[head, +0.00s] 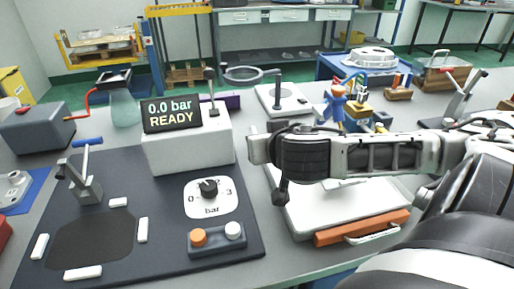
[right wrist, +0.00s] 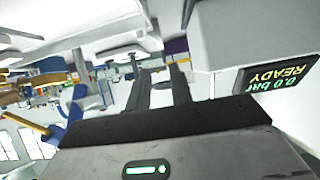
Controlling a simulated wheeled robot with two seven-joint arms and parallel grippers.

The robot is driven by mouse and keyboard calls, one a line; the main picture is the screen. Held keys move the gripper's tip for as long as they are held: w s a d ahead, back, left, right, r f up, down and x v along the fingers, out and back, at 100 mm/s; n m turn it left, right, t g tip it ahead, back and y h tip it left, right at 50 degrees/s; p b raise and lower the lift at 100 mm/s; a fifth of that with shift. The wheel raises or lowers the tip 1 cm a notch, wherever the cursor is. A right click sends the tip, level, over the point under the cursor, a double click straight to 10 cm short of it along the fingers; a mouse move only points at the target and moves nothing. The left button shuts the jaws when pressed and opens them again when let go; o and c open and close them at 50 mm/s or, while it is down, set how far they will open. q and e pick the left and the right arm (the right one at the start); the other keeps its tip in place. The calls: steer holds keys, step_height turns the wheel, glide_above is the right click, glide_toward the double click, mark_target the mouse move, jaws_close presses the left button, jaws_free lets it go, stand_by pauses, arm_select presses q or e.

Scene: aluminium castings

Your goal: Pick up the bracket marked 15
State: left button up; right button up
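I cannot make out a bracket marked 15, and no number 15 is legible in either view. A pale tray (head: 310,222) lies in front of me, partly hidden under my right arm. Something pale shows on it just below the arm, too covered to identify. My right gripper (head: 281,192) is above the tray's left edge, beside the grey pressure box. In the right wrist view its two dark fingers (right wrist: 159,78) stand apart with nothing between them. My left gripper is in neither view.
A grey box with a display reading 0.0 bar READY (head: 188,142) stands left of my right gripper. A dark mat (head: 140,225) holds a lever clamp (head: 86,180), a dial (head: 210,195) and two buttons. An orange bar (head: 362,228) lies along the tray's front. Behind are blue-orange fixtures (head: 345,103).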

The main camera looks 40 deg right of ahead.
steer(key=shift+w+d+f+b, duration=0.15)
steer(key=shift+w+f+b, duration=0.15)
steer(key=shift+f+b, duration=0.4)
steer(key=x, duration=0.7)
steer(key=shift+w+d+r, duration=0.15)
steer(key=shift+w+r, duration=0.15)
steer(key=shift+w, duration=0.1)
steer(key=shift+f+x, duration=0.25)
steer(key=shift+x, duration=2.45)
steer(key=shift+s, duration=0.15)
jaws_close()
